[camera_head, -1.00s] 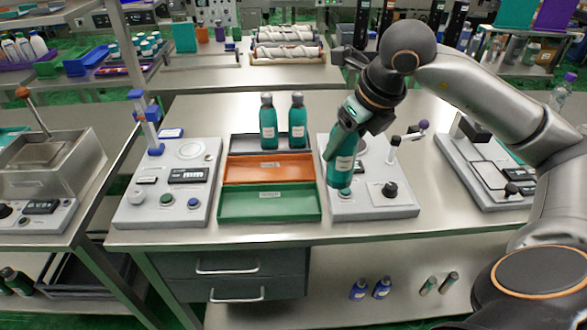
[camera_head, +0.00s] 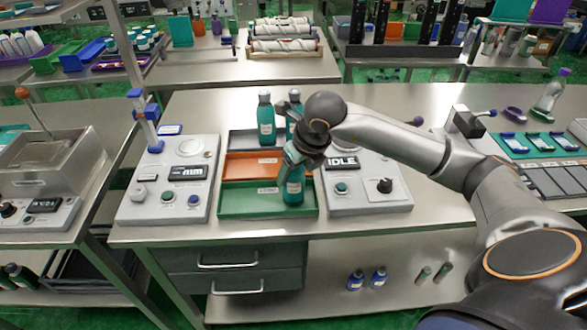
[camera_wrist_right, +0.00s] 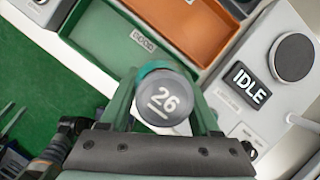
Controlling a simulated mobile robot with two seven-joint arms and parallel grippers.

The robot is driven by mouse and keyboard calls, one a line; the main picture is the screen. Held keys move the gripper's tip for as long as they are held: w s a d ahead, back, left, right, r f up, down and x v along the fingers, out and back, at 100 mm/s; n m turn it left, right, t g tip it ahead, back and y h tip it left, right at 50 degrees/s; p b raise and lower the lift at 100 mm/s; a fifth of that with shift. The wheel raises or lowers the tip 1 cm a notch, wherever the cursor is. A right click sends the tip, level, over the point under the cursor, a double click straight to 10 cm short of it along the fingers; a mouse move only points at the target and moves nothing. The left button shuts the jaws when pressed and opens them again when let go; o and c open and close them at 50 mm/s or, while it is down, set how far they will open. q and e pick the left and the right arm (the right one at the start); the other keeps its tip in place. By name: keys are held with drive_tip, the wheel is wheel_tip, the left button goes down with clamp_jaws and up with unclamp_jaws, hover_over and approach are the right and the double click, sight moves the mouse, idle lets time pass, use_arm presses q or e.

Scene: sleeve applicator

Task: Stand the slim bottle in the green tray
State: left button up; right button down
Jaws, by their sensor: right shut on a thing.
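My right gripper (camera_head: 296,165) is shut on the slim teal bottle (camera_head: 293,188), gripping its upper part. The bottle looks about upright at the right end of the green tray (camera_head: 240,203). I cannot tell whether its base touches the tray floor. In the right wrist view I look down on the bottle's grey cap, marked 26 (camera_wrist_right: 165,100), between the fingers; the green tray (camera_wrist_right: 105,40) is beside it and the bottle's base is hidden. My left gripper is not in view.
Behind the green tray are the orange tray (camera_head: 240,166) and a dark grey tray (camera_head: 239,140) with two teal bottles (camera_head: 265,122), one partly hidden by my arm. A device with an IDLE display (camera_head: 342,162) stands close on the right, another device (camera_head: 170,180) on the left.

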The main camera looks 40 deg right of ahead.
drive_tip(key=c, duration=0.6)
unclamp_jaws()
drive_tip(key=shift+f, duration=0.2)
drive_tip(key=o, duration=0.5)
drive_tip(key=shift+r, duration=0.1)
drive_tip(key=v, duration=1.2)
drive_tip(key=shift+s+r, duration=0.1)
drive_tip(key=shift+a, duration=0.1)
